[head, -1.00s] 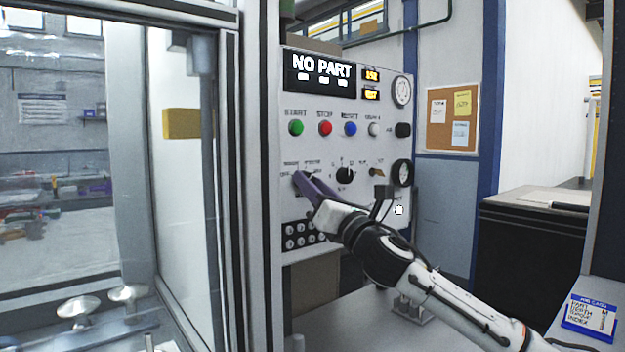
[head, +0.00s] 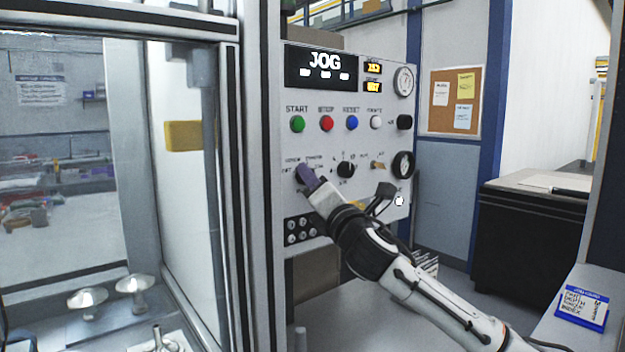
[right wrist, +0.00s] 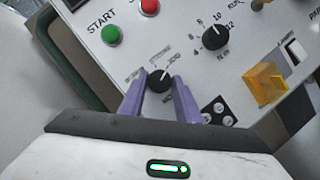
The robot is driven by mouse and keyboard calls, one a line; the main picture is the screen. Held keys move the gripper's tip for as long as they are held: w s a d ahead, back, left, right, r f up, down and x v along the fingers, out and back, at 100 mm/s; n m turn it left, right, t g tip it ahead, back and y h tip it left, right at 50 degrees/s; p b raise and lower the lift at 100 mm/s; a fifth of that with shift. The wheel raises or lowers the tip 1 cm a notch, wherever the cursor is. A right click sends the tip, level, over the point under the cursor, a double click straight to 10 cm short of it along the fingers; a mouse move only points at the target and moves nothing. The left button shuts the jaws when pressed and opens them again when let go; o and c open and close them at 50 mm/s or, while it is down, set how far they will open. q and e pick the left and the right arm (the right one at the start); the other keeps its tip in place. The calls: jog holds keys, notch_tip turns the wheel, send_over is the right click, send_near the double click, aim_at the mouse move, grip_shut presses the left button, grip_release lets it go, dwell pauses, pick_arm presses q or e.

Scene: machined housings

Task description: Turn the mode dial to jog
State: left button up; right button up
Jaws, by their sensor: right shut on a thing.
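The mode dial (head: 300,173) is a small black knob on the lower left of the white control panel (head: 385,140), partly hidden by my right gripper (head: 308,180) in the head view. In the right wrist view the dial (right wrist: 158,78) sits between the two purple fingers of the right gripper (right wrist: 157,88), which is shut on it. The labels around the dial are too small to read surely. The panel's display (head: 322,66) reads JOG. My left gripper is not in view.
Green (head: 297,124), red (head: 326,124) and blue (head: 351,123) buttons sit above the dial. Another black knob (head: 346,170) is to its right. A yellow cover (right wrist: 266,83) shows in the right wrist view. The glazed machine door (head: 180,135) is left of the panel.

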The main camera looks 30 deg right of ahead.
jog(key=o, duration=1.1)
jog(key=shift+c, duration=0.2)
jog(key=b+v, duration=0.3)
jog(key=v, duration=0.7)
jog(key=shift+s, duration=0.2)
